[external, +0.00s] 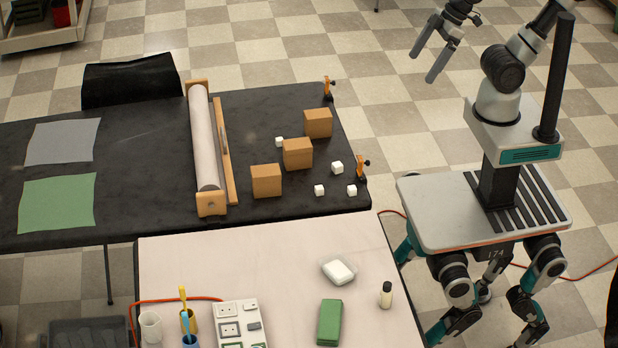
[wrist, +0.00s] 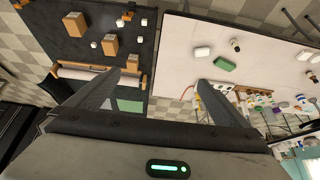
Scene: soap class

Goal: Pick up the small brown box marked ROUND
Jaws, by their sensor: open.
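Three brown boxes stand on the black table: a far one (external: 318,123), a middle one (external: 297,153) and a near one (external: 266,180). They look alike in size, and I cannot read any marking, so I cannot tell which is marked ROUND. Brown boxes also show in the wrist view, one at upper left (wrist: 75,24) and one nearer the middle (wrist: 110,44). My gripper (external: 422,68) is open and empty, raised at the upper right, well apart from the boxes. Its two fingers are spread in the wrist view.
Several small white cubes (external: 337,167) lie around the boxes. A long white roll in a wooden frame (external: 205,140) stands left of them. Orange clamps (external: 361,166) sit on the table's right edge. The pale front table holds a soap dish (external: 338,270), a green block (external: 329,322) and a bottle (external: 386,294).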

